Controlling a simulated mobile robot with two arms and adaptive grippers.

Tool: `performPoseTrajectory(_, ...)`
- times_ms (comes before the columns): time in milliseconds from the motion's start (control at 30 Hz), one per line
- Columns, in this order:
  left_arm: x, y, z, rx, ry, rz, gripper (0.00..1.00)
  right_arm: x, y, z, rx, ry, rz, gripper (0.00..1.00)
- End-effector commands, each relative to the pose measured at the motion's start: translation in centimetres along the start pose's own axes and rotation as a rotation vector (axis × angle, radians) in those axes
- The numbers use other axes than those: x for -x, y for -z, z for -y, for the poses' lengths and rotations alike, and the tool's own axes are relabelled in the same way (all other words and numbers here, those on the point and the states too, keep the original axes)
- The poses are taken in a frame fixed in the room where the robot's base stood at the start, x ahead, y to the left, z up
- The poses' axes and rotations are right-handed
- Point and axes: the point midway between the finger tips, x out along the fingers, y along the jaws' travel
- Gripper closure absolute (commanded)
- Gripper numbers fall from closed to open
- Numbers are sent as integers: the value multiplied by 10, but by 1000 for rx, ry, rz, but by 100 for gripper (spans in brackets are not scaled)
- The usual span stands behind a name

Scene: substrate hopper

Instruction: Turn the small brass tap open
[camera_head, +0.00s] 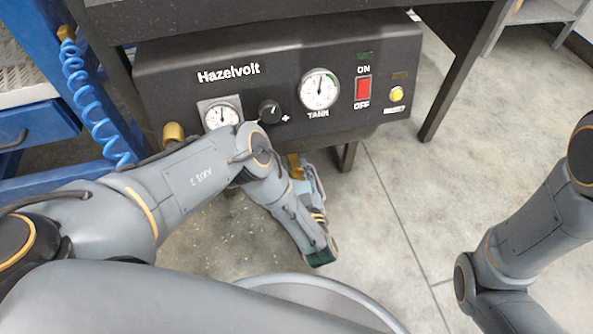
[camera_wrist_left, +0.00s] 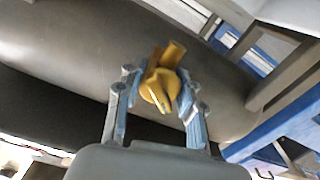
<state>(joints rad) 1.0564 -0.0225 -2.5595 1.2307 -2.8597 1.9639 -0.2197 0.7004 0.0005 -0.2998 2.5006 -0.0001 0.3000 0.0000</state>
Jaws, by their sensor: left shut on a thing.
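The small brass tap (camera_head: 295,166) hangs under the front of the dark Hazelvolt panel, partly hidden by my left arm. In the left wrist view the tap (camera_wrist_left: 160,88) sits between the two fingers, its yellow body and handle toward the camera. My left gripper (camera_wrist_left: 158,92) is shut on the tap, one finger on each side. In the head view the left gripper (camera_head: 304,176) is below the panel, pointing up at the tap. My right arm shows at the right edge; its gripper is out of view.
A blue coiled hose (camera_head: 88,95) hangs at left. Floor at right is clear.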

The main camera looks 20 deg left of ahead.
Motion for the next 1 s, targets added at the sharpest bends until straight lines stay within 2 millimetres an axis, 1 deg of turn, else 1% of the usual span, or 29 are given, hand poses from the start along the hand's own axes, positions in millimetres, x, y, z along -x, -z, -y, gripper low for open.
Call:
performPoseTrajectory(33, 0, 0, 0, -1, 0, -1, 57, 0, 0, 0, 0, 0, 0, 100)
performPoseTrajectory(67, 0, 0, 0, -1, 0, -1, 51, 0, 0, 0, 0, 0, 0, 100)
performPoseTrajectory(100, 0, 0, 0, -1, 0, -1, 43, 0, 0, 0, 0, 0, 0, 100)
performPoseTrajectory(133, 0, 0, 0, -1, 0, -1, 39, 0, 0, 0, 0, 0, 0, 100)
performPoseTrajectory(733, 0, 0, 0, -13, 0, 0, 39, 0, -1, 0, -1, -1, 2, 100)
performPoseTrajectory(867, 0, 0, 0, -73, 0, 0, 39, 0, -1, 0, -1, -1, 2, 100)
performPoseTrajectory(1000, 0, 0, 0, -201, 0, 0, 39, 0, 0, 0, -1, -1, 1, 100)
